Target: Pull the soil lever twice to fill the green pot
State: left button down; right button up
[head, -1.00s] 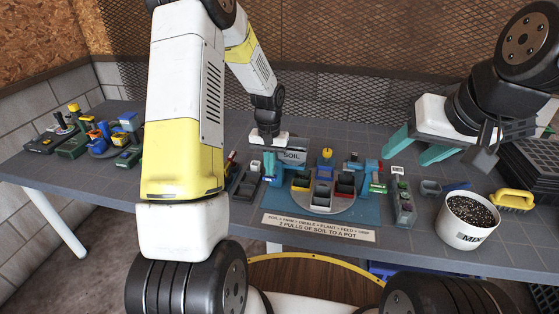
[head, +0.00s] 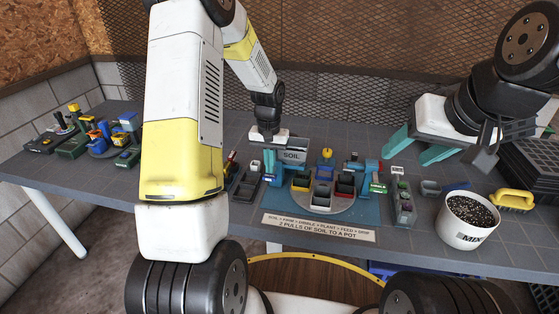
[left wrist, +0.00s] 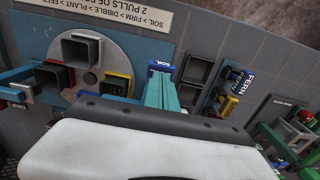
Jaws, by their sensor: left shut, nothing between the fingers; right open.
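The grey SOIL hopper (head: 293,156) stands at the back left of a round grey turntable (head: 318,205) carrying several square pots. A pot with a yellow rim (head: 301,181) and one with a red rim (head: 345,184) show there; I cannot tell which pot is green. My left gripper (head: 268,156) is shut and empty, pointing down just left of the hopper. In the left wrist view its teal fingers (left wrist: 161,92) are together, close to the blue SOIL-labelled lever (left wrist: 162,66); contact cannot be told. My right gripper (head: 428,148) is open and empty above the table's right side.
A white MIX pot (head: 468,220) of dark soil and a yellow-handled brush (head: 513,200) are at right. Dark trays (head: 246,183) lie left of the station. An instruction sign (head: 318,227) lies at the front edge. Another tool cluster (head: 95,138) is far left.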

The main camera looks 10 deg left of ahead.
aim_at(270, 176)
pick_arm(q)
jog(key=shift+f, duration=0.1)
jog(key=shift+f, duration=2.05)
jog(key=shift+r, duration=2.2)
jog(key=shift+r, duration=2.5)
